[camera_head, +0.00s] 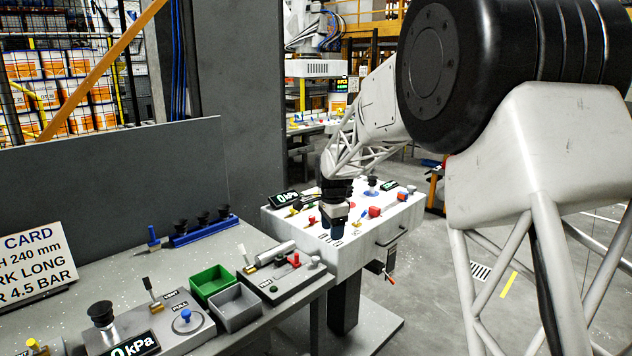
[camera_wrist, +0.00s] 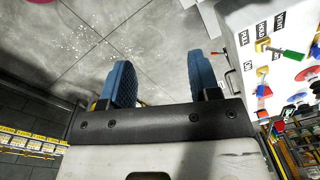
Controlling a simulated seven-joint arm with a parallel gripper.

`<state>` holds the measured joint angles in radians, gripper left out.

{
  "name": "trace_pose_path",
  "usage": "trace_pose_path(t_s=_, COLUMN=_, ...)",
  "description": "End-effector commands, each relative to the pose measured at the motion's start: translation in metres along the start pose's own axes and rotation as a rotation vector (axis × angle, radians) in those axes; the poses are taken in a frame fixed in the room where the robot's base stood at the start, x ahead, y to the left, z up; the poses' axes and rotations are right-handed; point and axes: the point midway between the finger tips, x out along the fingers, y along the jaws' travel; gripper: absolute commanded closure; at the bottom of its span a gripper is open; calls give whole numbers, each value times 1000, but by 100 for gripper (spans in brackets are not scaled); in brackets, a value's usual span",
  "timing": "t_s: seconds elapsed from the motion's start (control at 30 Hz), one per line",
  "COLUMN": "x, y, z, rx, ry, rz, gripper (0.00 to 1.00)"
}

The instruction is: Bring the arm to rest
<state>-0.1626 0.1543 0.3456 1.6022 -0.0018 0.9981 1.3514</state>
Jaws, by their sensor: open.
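My gripper (camera_head: 337,228) hangs at the end of my arm in the middle of the head view, in front of the white control stand (camera_head: 348,258). In the wrist view its two blue fingers (camera_wrist: 160,80) are spread apart. Only bare grey floor shows between them, so it is open and empty. The white stand also shows at the right of the wrist view (camera_wrist: 242,38), beside the fingers. I cannot tell how far the fingers are from the stand.
A grey bench (camera_head: 75,245) at the left carries a green bin (camera_head: 211,282), a grey bin (camera_head: 236,306), a blue rack (camera_head: 203,232) and valve panels. A tall grey panel (camera_head: 236,90) stands behind it. Knobs and levers rise from the white stand. Open floor (camera_head: 420,255) lies to its right.

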Motion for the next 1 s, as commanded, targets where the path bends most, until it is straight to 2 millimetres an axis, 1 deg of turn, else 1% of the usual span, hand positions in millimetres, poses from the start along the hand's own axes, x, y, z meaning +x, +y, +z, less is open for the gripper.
trace_pose_path(t_s=0.03, x=-10, y=14, z=-1, rx=-24, ry=2, rz=-6, gripper=43)
trace_pose_path(t_s=0.2, x=-38, y=57, z=-3, rx=-125, ry=8, rz=-21, gripper=43)
trace_pose_path(t_s=0.37, x=-60, y=99, z=-3, rx=-218, ry=16, rz=-34, gripper=43)
trace_pose_path(t_s=0.5, x=-76, y=137, z=-2, rx=-300, ry=24, rz=-45, gripper=43)
trace_pose_path(t_s=0.6, x=-87, y=164, z=0, rx=-359, ry=31, rz=-53, gripper=43)
trace_pose_path(t_s=0.83, x=-105, y=228, z=5, rx=-493, ry=49, rz=-69, gripper=43)
trace_pose_path(t_s=1.0, x=-113, y=275, z=11, rx=-594, ry=64, rz=-79, gripper=43)
